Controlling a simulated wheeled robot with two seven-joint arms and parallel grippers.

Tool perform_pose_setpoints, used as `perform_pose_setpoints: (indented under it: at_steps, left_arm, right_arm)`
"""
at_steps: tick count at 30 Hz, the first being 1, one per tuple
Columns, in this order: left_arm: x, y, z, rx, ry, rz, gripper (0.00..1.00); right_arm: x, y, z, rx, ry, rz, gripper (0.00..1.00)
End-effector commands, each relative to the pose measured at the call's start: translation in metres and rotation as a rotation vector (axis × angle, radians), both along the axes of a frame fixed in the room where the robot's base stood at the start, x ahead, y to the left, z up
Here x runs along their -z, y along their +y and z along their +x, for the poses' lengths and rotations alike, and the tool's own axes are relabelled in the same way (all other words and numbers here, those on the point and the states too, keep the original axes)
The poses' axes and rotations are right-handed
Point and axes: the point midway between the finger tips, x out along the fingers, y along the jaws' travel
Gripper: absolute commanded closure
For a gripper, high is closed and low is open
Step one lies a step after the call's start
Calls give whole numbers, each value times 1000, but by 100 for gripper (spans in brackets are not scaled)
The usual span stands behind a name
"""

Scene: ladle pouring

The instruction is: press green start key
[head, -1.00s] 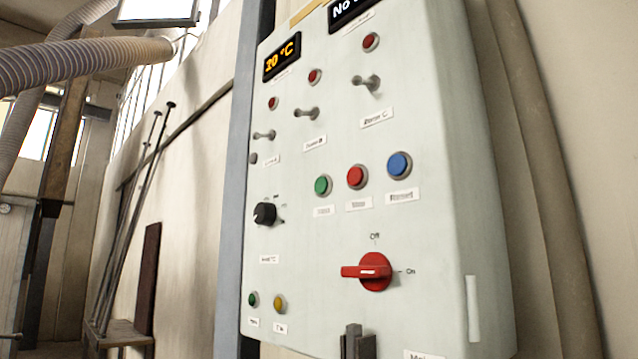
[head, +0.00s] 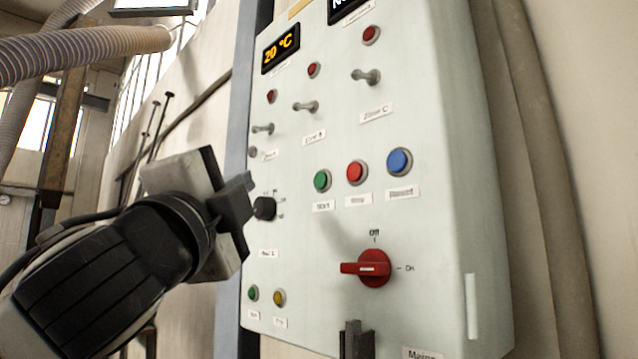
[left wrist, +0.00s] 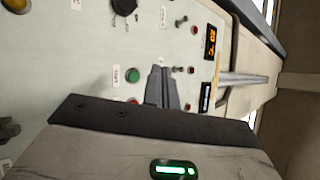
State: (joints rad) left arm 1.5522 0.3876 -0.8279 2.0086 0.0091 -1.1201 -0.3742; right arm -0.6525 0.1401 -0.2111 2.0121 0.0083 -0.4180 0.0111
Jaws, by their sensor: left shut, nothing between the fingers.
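The green start key (head: 322,181) is a round green button at the left of a row of three on the pale panel, with a label below it. In the left wrist view it shows as a green button (left wrist: 132,75) just left of the fingertips. My left gripper (head: 248,190) is shut and empty, in front of the panel's left edge, left of the green key and apart from it in the head view. Its fingers (left wrist: 160,88) point toward the panel. A dark two-pronged piece (head: 356,341) at the bottom edge looks like my right gripper's tips, mostly cut off.
A red key (head: 357,172) and a blue key (head: 399,162) sit right of the green one. A black knob (head: 265,208) is behind my left fingertips. A red rotary switch (head: 373,268) and toggle switches (head: 366,76) stick out of the panel.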

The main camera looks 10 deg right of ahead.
Motion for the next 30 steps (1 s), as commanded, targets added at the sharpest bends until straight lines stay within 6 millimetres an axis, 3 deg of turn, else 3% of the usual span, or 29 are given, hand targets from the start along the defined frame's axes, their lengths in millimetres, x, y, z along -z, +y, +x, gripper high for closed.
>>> perform_pose_setpoints:
  at_steps: [4,17,30]
  left_arm:
    - [-18,1,-13,-28,-45,20,100]
    - [-20,-2,-11,-28,-47,20,100]
    - [-21,-46,21,-28,-46,19,100]
  right_arm:
    - [0,0,-1,1,2,0,66]
    - [0,-1,-3,1,5,-1,66]
    - [-9,-3,-4,1,5,-6,66]
